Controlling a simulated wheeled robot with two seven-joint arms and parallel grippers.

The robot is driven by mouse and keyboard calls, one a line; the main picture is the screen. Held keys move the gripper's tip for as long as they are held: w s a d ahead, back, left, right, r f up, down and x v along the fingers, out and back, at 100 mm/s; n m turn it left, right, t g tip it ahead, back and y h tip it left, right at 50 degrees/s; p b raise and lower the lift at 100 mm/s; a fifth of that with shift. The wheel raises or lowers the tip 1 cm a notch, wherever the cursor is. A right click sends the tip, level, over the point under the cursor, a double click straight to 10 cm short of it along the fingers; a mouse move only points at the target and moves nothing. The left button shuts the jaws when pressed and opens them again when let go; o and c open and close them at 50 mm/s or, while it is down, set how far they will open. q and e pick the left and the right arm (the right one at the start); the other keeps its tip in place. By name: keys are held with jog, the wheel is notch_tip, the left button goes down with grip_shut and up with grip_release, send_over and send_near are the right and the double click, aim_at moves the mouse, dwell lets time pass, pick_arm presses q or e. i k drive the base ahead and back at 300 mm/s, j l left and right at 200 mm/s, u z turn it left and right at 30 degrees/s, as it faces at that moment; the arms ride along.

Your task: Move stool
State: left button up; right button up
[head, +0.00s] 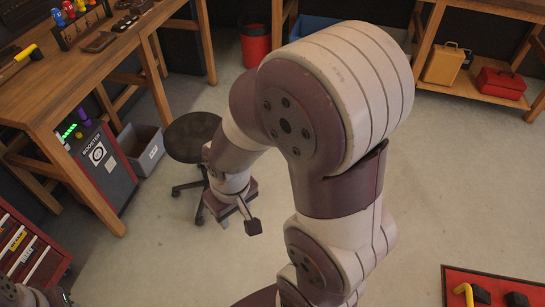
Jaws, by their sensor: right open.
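The stool (191,136) has a round black seat and a dark wheeled base, and stands on the floor left of centre. My right arm reaches across the middle of the view and hides the right edge of the seat and part of the base. My right gripper (238,221) is open, low and just to the right of the stool's base. I cannot tell whether it touches the stool. My left gripper is not in view; only a piece of my left arm shows at the bottom left corner.
A wooden workbench (75,80) stands on the left, with a booster box (103,165) and a grey bin (141,149) beside the stool. A red tool cabinet (30,250) is at lower left, a red bucket (256,45) behind. A red tray (493,288) lies lower right. Floor is clear on the right.

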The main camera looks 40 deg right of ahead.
aim_at(184, 140)
jog(key=z, duration=0.7)
jog(key=i+l+u, duration=0.2)
jog(key=i+l, duration=1.1)
